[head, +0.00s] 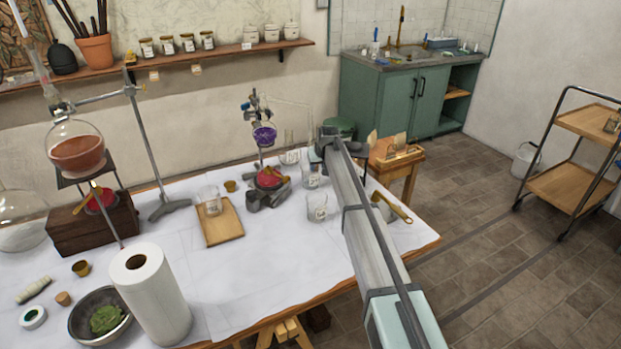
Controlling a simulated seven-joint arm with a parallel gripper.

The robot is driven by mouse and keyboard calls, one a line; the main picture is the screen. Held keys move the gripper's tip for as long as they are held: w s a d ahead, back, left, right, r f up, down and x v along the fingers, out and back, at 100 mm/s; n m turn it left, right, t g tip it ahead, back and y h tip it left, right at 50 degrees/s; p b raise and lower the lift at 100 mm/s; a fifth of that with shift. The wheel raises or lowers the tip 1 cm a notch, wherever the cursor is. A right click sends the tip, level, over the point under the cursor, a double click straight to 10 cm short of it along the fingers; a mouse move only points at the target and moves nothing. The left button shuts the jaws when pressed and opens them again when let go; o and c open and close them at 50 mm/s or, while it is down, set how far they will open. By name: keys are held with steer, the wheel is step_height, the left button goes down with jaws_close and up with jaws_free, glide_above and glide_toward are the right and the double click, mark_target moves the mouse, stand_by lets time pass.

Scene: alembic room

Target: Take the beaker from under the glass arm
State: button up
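A thin glass arm (290,101) runs right from the flask of purple liquid (264,135) and bends down toward the table. A small clear glass vessel (290,157) stands near its lower end. A clear beaker (311,177) stands in front of that, and another beaker (317,207) stands closer to me. I cannot tell for sure which one is directly under the tube's end. My gripper (326,146) is at the far end of my arm, just right of the glass arm. Its fingers are too small and partly hidden to tell whether they are open.
A burner (268,180) and metal stand sit under the purple flask. Another beaker (209,201) stands on a wooden board (222,228). A brass-handled pan (392,206) lies right of my arm. A paper roll (150,296) stands in front. White cloth lies bare at the table's middle.

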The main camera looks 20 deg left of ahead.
steer(key=shift+c, duration=0.3)
jaws_close()
stand_by(0.3)
